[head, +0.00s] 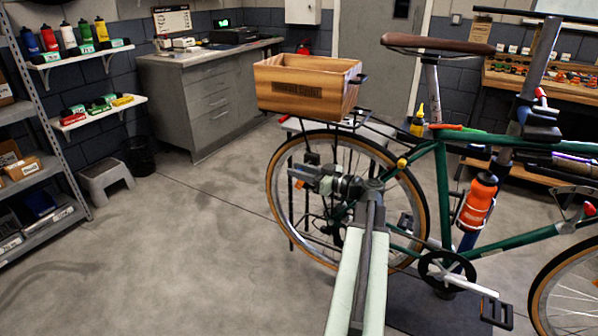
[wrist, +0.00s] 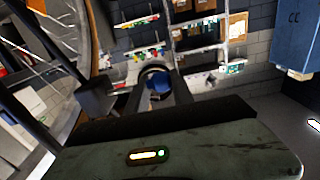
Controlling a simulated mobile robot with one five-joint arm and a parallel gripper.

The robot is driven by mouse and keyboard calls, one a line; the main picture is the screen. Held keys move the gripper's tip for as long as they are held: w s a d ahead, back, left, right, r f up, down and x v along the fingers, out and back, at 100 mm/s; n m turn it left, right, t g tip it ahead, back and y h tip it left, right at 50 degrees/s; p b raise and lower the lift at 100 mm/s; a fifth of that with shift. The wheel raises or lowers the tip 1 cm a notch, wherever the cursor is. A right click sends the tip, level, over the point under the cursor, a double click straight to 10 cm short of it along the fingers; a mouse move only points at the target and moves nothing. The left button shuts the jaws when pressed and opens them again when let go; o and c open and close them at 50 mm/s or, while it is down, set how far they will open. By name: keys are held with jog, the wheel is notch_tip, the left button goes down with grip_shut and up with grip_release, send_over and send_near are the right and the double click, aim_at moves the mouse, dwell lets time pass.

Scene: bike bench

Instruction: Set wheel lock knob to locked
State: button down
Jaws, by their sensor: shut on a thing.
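My gripper (head: 308,176) is beside the rear wheel (head: 274,190) of the green bicycle (head: 442,190), in front of the spokes in the head view. In the wrist view its two dark fingers (wrist: 146,92) reach away from the camera. Between them is a small round blue part (wrist: 158,85), which I take to be the wheel lock knob. The jaws are shut on it. The head view does not show the knob clearly, because my gripper covers that spot. I cannot read whether the knob stands at locked or unlocked.
A wooden crate (head: 290,88) sits on the rear rack above the wheel. An orange bottle (head: 478,200) is on the frame. A grey cabinet (head: 212,95), a step stool (head: 105,180) and a shelving rack (head: 50,150) stand to the left. The floor between is clear.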

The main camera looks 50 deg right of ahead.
jog(key=shift+a+f, duration=0.15)
dwell(0.7)
jog(key=d, duration=0.2)
jog(key=shift+w+d, duration=0.3)
jog(key=shift+d, duration=0.1)
jog(key=c, duration=1.2)
grip_release()
jog(key=shift+s+d, duration=0.1)
jog(key=v, duration=0.7)
jog(key=shift+s, duration=0.3)
